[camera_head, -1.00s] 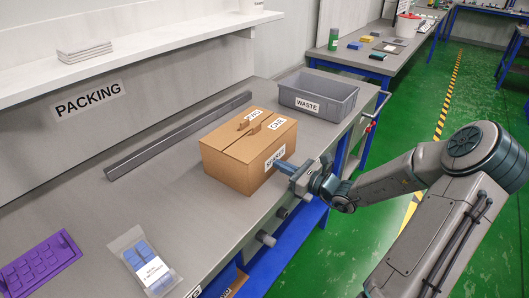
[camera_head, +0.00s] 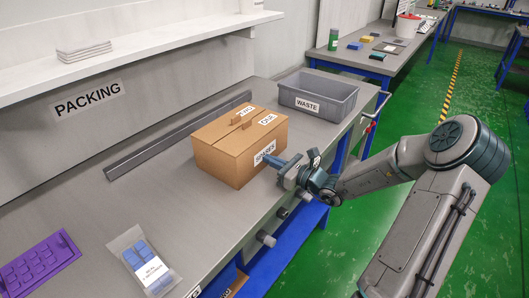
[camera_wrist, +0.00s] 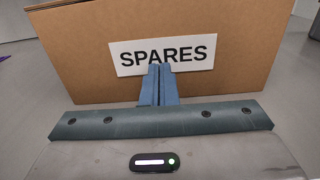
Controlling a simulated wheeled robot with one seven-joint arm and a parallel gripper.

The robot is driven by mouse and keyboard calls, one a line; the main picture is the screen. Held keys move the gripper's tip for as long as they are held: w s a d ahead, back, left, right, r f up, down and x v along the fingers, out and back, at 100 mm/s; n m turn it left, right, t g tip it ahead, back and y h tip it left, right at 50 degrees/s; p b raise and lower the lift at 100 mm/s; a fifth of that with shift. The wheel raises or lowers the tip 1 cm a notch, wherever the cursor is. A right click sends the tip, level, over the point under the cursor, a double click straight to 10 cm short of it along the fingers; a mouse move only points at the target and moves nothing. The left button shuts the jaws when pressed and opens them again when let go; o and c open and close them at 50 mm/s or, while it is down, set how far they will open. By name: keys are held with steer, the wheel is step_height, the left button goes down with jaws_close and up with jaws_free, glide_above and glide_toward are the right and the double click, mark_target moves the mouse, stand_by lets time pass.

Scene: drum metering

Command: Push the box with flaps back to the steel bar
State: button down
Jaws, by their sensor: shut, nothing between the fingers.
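The cardboard box with flaps (camera_head: 222,160) stands upright on the grey packing table, with its top flaps closed. Its front carries a SPARES label (camera_head: 265,152), which also shows in the wrist view (camera_wrist: 190,51). My gripper (camera_head: 273,159) is shut and empty, its fingertips at the front face by the label. In the wrist view the closed blue fingers (camera_wrist: 159,72) overlap the label's lower edge; contact looks likely. The steel bar (camera_head: 150,153) lies along the back of the table behind the box. A narrow gap seems to separate them, partly hidden by the box.
A grey WASTE bin (camera_head: 318,96) stands right of the box. A purple tray (camera_head: 38,262) and a bag of blue pieces (camera_head: 143,260) lie at the near left. The table (camera_head: 140,205) left of the box is clear. A white shelf (camera_head: 120,38) hangs above.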

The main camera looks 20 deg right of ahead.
mark_target(261, 156)
steer(key=shift+w+a, duration=0.35)
steer(key=shift+w, duration=0.1)
steer(key=shift+b+x, duration=0.3)
steer(key=shift+x, duration=1.25)
steer(key=shift+p+v, duration=1.75)
steer(key=shift+v, duration=3.3)
steer(key=shift+a, duration=0.1)
